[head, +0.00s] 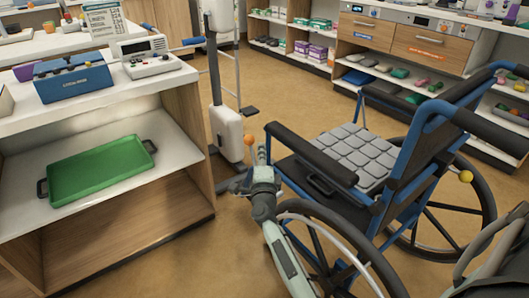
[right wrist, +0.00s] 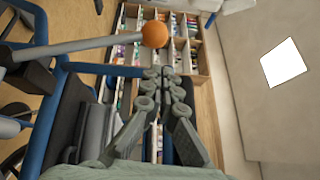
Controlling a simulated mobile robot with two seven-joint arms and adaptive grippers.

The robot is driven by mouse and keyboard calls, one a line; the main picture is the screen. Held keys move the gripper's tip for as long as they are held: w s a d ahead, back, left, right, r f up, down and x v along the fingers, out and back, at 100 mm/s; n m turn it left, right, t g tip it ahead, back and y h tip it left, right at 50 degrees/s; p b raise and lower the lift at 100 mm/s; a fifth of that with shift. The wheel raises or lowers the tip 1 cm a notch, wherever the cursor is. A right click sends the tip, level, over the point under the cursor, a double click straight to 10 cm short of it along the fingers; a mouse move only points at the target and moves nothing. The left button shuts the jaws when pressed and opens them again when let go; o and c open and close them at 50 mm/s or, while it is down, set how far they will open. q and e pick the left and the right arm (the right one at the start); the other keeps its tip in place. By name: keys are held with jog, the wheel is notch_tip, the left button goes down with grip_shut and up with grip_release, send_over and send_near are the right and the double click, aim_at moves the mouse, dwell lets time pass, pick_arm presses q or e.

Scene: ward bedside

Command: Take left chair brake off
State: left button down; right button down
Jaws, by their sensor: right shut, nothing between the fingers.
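The blue-framed wheelchair (head: 395,175) stands at the right in the head view, with a grey cushioned seat. An orange ball knob (head: 249,140) shows just beyond my right gripper (head: 262,153), near the chair's front on its near side. In the right wrist view the orange knob (right wrist: 155,34) caps a grey lever (right wrist: 95,46) that runs in from the left. My right gripper (right wrist: 166,74) is shut and empty, its fingertips just below the knob in that view. Whether they touch it I cannot tell. My left gripper is not in view.
A yellow ball (head: 466,176) shows by the chair's far wheel. A wooden counter with a green tray (head: 100,168) stands at the left. A white stand (head: 226,130) rises behind the knob. Open floor (head: 290,100) lies beyond the chair, before the back shelves.

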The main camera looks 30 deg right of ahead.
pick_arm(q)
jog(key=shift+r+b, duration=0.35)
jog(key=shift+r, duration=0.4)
pick_arm(e)
jog(key=shift+w+a, duration=0.15)
jog(key=shift+w, duration=1.65)
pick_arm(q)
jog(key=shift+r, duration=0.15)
